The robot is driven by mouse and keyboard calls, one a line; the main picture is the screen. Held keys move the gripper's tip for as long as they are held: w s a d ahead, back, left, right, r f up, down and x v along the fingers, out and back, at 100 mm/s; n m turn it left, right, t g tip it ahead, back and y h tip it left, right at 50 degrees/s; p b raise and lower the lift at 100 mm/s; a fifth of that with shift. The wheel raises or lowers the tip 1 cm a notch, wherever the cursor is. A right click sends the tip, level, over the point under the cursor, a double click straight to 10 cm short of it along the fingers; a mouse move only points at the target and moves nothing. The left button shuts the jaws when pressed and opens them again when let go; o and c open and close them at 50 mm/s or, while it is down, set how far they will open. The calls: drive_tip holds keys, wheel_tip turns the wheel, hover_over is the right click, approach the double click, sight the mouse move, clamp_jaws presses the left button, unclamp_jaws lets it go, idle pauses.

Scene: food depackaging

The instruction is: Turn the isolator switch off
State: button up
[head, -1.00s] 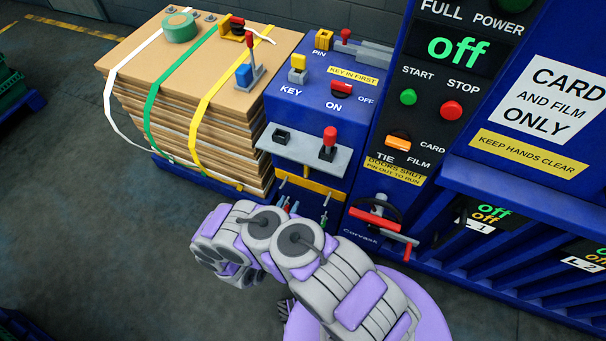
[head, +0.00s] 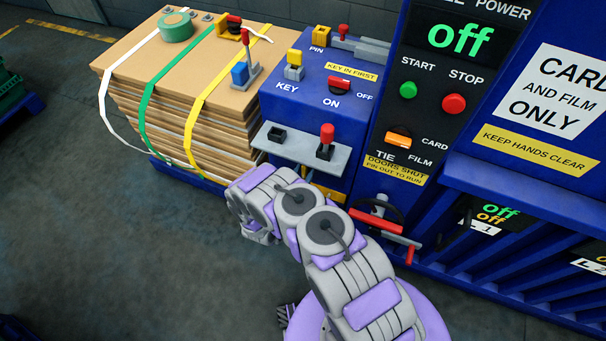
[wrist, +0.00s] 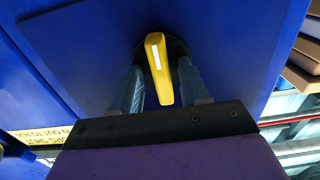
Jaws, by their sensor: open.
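In the wrist view a yellow handle with a white stripe (wrist: 158,68) sits on a dark round base on a blue panel; it looks like the isolator switch. My gripper (wrist: 160,76) is open, with one blue-grey finger on each side of the handle. Gaps show beside the handle, and I see no clear contact. In the head view my arm hides this handle and most of the gripper. A red switch (head: 340,84) marked ON and OFF is on the blue cabinet top.
A grey shelf with a red-knobbed lever (head: 326,140) juts from the cabinet near my arm. A red-handled wheel (head: 377,221) is to the right. A strapped cardboard stack (head: 190,95) stands to the left.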

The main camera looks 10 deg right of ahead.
drive_tip(key=shift+a, duration=0.1)
drive_tip(key=shift+a, duration=0.2)
drive_tip(key=shift+c, duration=1.3)
drive_tip(key=shift+d, duration=0.1)
clamp_jaws()
drive_tip(key=shift+n, duration=0.4)
drive_tip(key=n, duration=0.7)
drive_tip(key=shift+w+a+n, duration=0.15)
drive_tip(key=shift+a+n, duration=0.05)
drive_tip(key=shift+n, duration=0.1)
drive_tip(key=n+b, duration=0.2)
drive_tip(key=n, duration=0.3)
drive_tip(key=shift+f, duration=0.1)
drive_tip(key=n+b, duration=0.1)
drive_tip(key=n, duration=0.3)
drive_tip(key=shift+a, duration=0.1)
drive_tip(key=shift+n, duration=0.4)
